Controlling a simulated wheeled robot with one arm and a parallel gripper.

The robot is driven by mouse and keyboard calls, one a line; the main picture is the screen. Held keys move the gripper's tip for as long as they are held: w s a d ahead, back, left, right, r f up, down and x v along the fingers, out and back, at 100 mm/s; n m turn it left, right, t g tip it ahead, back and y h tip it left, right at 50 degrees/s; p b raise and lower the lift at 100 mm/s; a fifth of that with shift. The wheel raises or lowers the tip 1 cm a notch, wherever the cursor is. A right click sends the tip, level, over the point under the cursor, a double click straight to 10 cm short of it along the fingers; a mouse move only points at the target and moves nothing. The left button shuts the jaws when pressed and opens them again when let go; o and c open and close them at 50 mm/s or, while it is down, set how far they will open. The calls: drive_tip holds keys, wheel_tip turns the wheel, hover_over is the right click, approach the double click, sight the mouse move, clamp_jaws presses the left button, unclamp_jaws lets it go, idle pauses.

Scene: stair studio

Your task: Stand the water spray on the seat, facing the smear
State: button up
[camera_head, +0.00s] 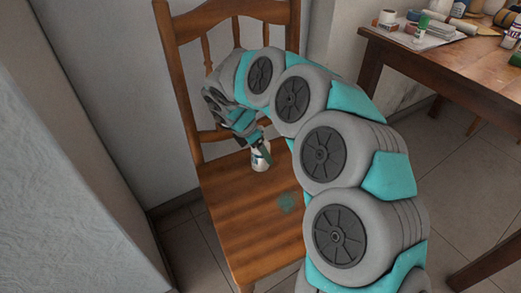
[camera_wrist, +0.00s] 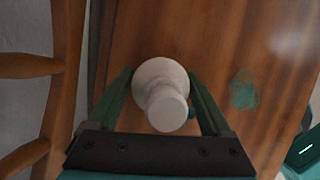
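The water spray (camera_head: 260,158) is a small white bottle with a dark mark. It stands about upright at the seat's back part; I cannot tell if its base touches the wood. In the wrist view it (camera_wrist: 160,85) shows from above, its round pale top toward me. The chair seat (camera_head: 240,215) is striped brown wood. The smear (camera_head: 287,202) is a green patch on the seat, right of and nearer than the bottle; it also shows in the wrist view (camera_wrist: 243,90). My gripper (camera_wrist: 160,75) has a finger on each side of the bottle. Whether they press on it is unclear.
The chair back (camera_head: 180,75) rises behind and left of my gripper. A wooden table (camera_head: 440,62) with several jars and papers stands at right. A pale wall block (camera_head: 75,170) is at left. The seat's front left part is clear.

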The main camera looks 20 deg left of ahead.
drive_tip(key=shift+o, duration=1)
drive_tip(key=shift+r, duration=0.2)
drive_tip(key=v, duration=1.2)
